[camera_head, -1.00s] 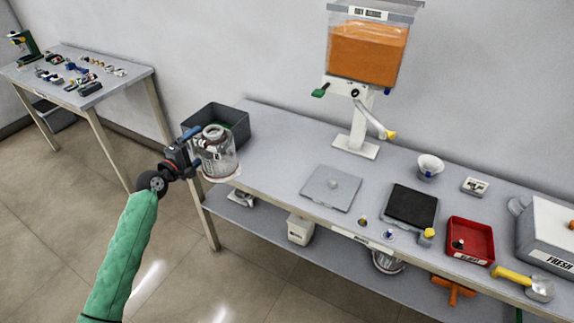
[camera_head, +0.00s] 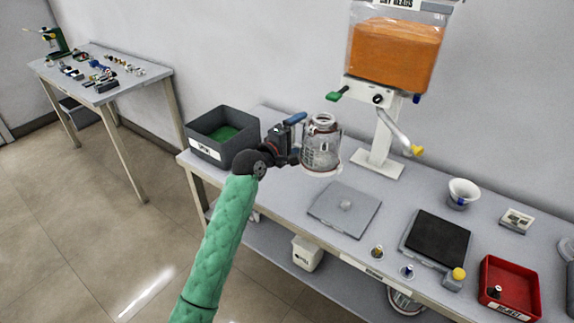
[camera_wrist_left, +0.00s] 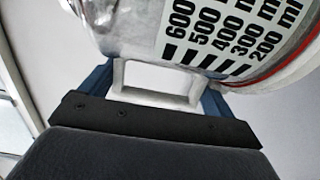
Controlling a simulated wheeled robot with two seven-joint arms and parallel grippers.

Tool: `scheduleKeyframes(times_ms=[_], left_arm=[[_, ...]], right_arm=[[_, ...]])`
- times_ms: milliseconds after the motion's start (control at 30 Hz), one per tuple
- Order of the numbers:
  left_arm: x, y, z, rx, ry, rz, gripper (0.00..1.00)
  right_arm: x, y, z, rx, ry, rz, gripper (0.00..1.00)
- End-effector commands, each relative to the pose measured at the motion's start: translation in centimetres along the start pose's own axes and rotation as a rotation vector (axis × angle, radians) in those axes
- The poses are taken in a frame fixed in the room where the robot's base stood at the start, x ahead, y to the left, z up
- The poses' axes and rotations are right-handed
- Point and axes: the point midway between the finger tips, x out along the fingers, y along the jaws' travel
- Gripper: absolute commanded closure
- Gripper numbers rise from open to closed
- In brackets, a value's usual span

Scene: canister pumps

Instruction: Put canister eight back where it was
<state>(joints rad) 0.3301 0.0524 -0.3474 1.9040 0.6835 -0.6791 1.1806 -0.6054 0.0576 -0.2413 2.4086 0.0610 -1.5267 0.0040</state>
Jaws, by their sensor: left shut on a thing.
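A clear canister (camera_head: 322,150) with a metal neck and a reddish rim at its base is in my left gripper (camera_head: 298,135). It is upright over the left part of the bench, behind a flat grey plate (camera_head: 345,208), and seems clear of the bench top. In the left wrist view, the blue fingers of the gripper (camera_wrist_left: 158,88) are shut on the white handle (camera_wrist_left: 158,76) of the canister (camera_wrist_left: 130,22). Its printed ml scale shows, but no canister number is readable. My right gripper is out of view.
A grey bin (camera_head: 222,150) with green contents stands at the bench's left end. A hopper of orange beads (camera_head: 395,50) stands behind. A black scale (camera_head: 436,240), white cup (camera_head: 462,193) and red tray (camera_head: 510,285) are at right. Another clear vessel (camera_head: 403,302) is on the lower shelf.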

Motion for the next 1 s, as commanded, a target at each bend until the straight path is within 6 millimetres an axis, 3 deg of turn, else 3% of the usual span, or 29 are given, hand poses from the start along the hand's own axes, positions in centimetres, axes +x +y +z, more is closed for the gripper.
scheduleKeyframes(times_ms=[500,767,1000], left_arm=[[0.6,-5.4,-9.3,0.002,0.002,-0.002,0.38],[0.7,-6.6,-10.8,0.0,0.001,-0.001,0.38],[0.7,-9.7,-10.8,0.0,0.002,-0.003,0.38]], right_arm=[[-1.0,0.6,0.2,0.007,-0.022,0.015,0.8],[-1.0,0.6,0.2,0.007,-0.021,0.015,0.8],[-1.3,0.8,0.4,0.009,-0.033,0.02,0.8]])
